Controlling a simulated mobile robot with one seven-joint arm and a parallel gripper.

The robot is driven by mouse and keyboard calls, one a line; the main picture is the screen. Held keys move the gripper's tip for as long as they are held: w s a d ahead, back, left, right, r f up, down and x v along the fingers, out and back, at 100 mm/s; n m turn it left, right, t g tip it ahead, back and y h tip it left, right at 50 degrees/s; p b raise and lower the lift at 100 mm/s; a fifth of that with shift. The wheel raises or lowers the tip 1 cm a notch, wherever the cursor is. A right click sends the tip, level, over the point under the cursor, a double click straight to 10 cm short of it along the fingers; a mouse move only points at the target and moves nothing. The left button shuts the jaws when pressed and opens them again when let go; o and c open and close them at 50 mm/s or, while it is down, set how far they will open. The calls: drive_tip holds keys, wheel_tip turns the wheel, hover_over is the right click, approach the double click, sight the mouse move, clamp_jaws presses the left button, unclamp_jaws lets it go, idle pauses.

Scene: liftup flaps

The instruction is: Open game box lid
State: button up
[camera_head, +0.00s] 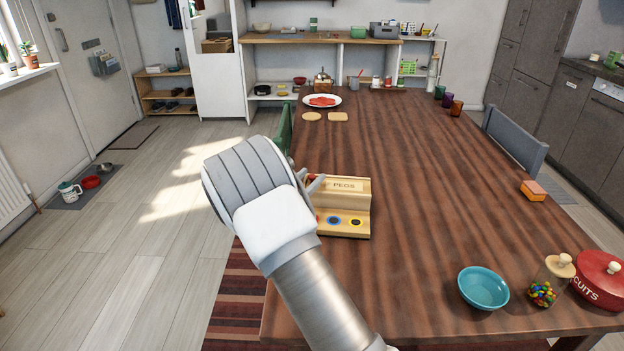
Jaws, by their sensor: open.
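The wooden game box (343,208) sits on the left side of the dark wooden table. Its upper part is marked "PEGS", and its lower front shows coloured round spots, including a blue and a yellow one. My arm crosses in front of its left part and hides it. My gripper (316,184) is at the box's upper left, with its fingers partly hidden behind my wrist. It is open. Whether a finger touches the box cannot be told from this view.
The table (420,190) is clear right of the box. A teal bowl (483,287), a glass jar of coloured sweets (546,285) and a red biscuit tin (600,279) stand at the near right. A green chair (285,128) is at the table's left edge.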

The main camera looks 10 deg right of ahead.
drive_tip(key=shift+w+d, duration=0.45)
drive_tip(key=shift+w, duration=0.1)
clamp_jaws()
idle(1.1)
